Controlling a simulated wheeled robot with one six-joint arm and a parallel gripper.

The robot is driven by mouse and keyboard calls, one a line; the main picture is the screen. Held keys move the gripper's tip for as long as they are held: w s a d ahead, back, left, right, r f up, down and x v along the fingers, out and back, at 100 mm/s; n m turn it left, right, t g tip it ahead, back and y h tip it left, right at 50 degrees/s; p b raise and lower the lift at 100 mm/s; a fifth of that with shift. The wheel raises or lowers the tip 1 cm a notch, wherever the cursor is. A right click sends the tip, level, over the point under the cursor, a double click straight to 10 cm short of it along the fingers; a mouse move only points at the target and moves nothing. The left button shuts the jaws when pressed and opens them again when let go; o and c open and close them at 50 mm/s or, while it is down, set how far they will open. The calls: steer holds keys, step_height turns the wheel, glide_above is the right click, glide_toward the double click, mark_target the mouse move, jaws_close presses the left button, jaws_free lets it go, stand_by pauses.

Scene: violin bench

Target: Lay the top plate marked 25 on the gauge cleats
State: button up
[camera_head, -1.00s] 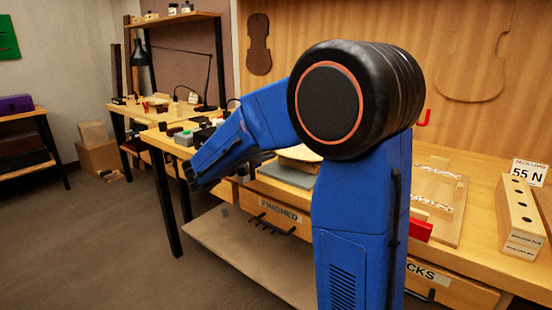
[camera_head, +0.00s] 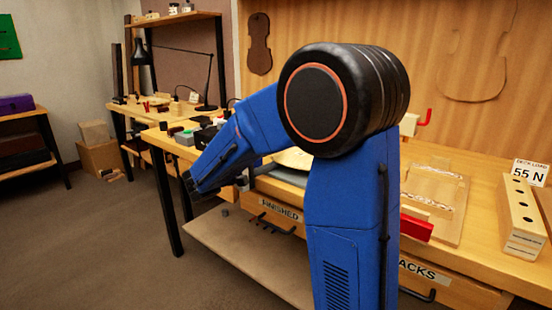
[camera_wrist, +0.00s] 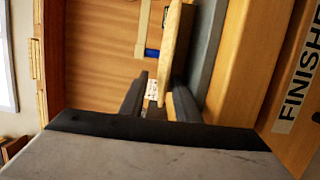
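A pale wooden plate (camera_head: 294,157) lies on a grey slab (camera_head: 290,178) on the bench, partly hidden behind my arm. In the wrist view the plate (camera_wrist: 178,42) shows edge-on beside the grey slab (camera_wrist: 208,42). No number 25 can be read on it. My gripper (camera_wrist: 158,98) is open, its fingers apart, with the plate's near end showing between them, closer to the right finger. I cannot tell whether it touches. In the head view my gripper (camera_head: 192,187) is left of the plate, past the bench's front edge. A clear-topped board with pale strips (camera_head: 437,190) lies to the right; I cannot confirm it is the gauge.
A wooden block with holes (camera_head: 520,215) and a "55 N" sign (camera_head: 530,172) stand at the right. A drawer labelled FINISHED (camera_head: 280,211) is below the bench top. Small items crowd the bench's left end.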

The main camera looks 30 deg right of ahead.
steer(key=s+a, duration=0.1)
steer(key=a, duration=1)
steer(key=shift+s+a+f, duration=0.15)
steer(key=shift+s, duration=0.1)
steer(key=shift+a, duration=0.1)
